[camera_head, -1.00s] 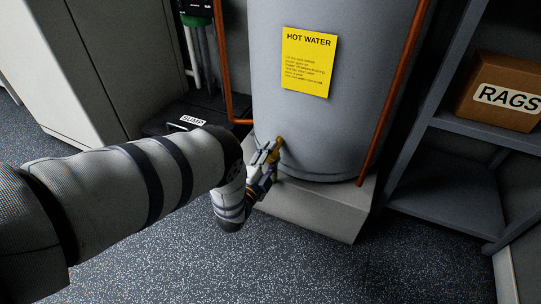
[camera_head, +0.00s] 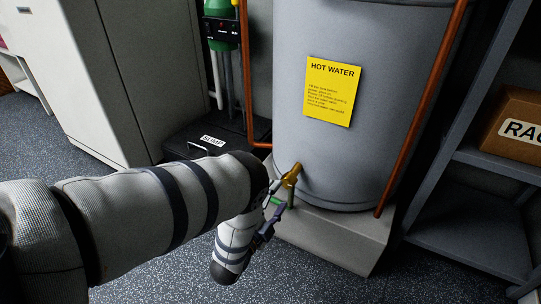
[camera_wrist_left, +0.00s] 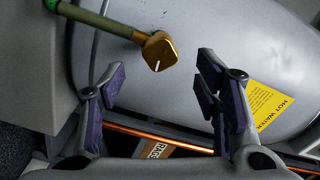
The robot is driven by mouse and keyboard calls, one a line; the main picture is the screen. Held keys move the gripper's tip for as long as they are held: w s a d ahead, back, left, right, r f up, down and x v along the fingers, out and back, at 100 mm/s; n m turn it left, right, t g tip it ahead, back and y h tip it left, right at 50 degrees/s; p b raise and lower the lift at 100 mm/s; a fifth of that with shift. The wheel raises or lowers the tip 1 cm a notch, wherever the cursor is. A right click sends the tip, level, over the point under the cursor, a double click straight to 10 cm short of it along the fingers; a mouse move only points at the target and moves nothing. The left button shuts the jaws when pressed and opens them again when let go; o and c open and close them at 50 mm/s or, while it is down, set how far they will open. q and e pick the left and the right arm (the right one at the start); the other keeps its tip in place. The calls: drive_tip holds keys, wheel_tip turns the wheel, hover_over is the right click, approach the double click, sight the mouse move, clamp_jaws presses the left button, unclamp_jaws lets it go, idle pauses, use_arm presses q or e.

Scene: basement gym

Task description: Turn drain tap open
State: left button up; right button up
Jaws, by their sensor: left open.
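The brass drain tap (camera_head: 291,175) sticks out from the low front of the grey hot water tank (camera_head: 350,165). In the left wrist view its blocky brass end (camera_wrist_left: 157,52), with a short white line, sits ahead of my fingers, with an olive-green bar running from it to the upper left. My left gripper (camera_head: 273,217) is just below and left of the tap in the head view. In the wrist view its purple-padded fingers (camera_wrist_left: 162,86) are spread apart, with nothing between the pads. My forearm hides part of the floor and plinth. My right gripper is not in view.
The tank stands on a pale plinth (camera_head: 335,240). Copper pipes (camera_head: 418,115) run along both sides of it. A black sump lid (camera_head: 185,148) lies behind my arm. A grey shelf (camera_head: 480,225) with a rags box (camera_head: 515,125) is at right. Speckled floor in front is clear.

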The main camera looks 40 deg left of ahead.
use_arm(q)
drive_tip(key=v, duration=0.4)
drive_tip(key=shift+s, duration=0.4)
